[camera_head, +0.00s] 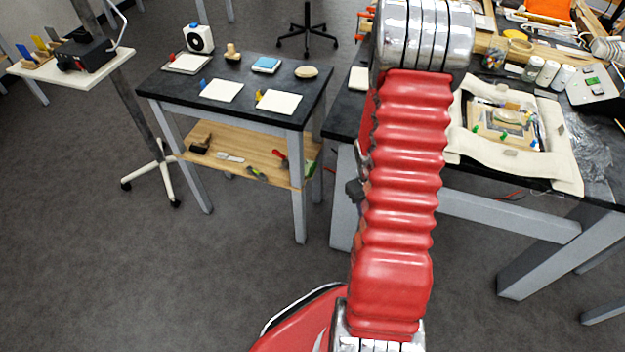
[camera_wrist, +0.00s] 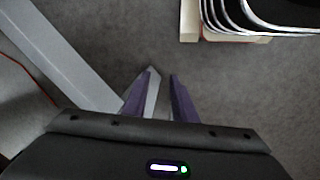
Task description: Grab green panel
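My gripper (camera_wrist: 160,74) shows in the wrist view as two purple fingers with a gap between them. It is open, and nothing is seen held between the fingers, only floor and a grey leg behind. In the head view my red arm rises through the middle, and the gripper is out of the picture. I cannot tell for sure which thing is the green panel. A small green item (camera_head: 310,170) lies at the right end of the low wooden shelf. Small green pieces (camera_head: 503,135) also show on the framed board (camera_head: 478,128) on the right bench.
A dark-topped table (camera_head: 235,107) with white sheets and small items stands left of my arm, with a wooden shelf (camera_head: 262,166) below. A stand (camera_head: 100,72) on wheels is at far left. A cluttered bench (camera_head: 602,190) is at right. The floor (camera_head: 130,270) at front left is clear.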

